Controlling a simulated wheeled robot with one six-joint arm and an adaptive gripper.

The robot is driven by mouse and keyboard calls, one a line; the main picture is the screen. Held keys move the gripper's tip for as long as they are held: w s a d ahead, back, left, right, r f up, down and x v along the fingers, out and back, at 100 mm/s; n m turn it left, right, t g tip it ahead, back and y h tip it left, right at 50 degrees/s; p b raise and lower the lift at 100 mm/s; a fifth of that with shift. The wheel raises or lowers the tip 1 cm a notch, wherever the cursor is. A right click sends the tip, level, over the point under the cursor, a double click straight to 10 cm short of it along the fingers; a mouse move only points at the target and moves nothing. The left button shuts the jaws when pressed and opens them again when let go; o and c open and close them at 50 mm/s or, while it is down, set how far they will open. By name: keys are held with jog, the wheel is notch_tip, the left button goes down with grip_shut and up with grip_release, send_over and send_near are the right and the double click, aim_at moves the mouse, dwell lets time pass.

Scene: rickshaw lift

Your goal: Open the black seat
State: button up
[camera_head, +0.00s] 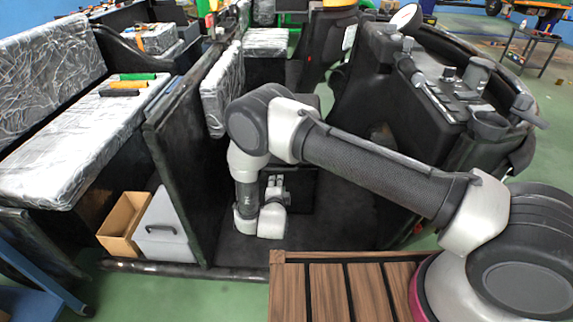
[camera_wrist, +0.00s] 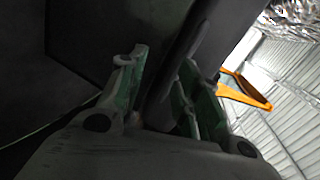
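The black seat (camera_head: 309,101) is partly visible in the head view, inside the vehicle, behind my arm. Most of it is hidden by the arm and the dark side panel. My gripper (camera_head: 275,184) is low in the footwell, pointing up, in front of the dark box front below the seat. In the wrist view, my gripper (camera_wrist: 165,85) has its two green-padded fingers apart. A dark bar or edge (camera_wrist: 188,45) runs between them, close to the right finger. Whether it belongs to the seat, and whether the fingers touch it, I cannot tell.
A tall black side panel (camera_head: 178,165) stands left of my arm, and a black dashboard (camera_head: 420,90) stands right. A silver-wrapped bench (camera_head: 75,140) with tools, a cardboard box (camera_head: 124,222) and a grey bin (camera_head: 165,228) are at the left. The footwell floor (camera_head: 340,215) is clear.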

aim_at(280, 170)
jog(key=w, duration=0.2)
jog(key=w+m, duration=0.1)
jog(key=w, duration=0.2)
jog(key=w+r+m+t, duration=0.1)
jog(key=w, duration=0.2)
jog(key=shift+d, duration=0.4)
grip_shut()
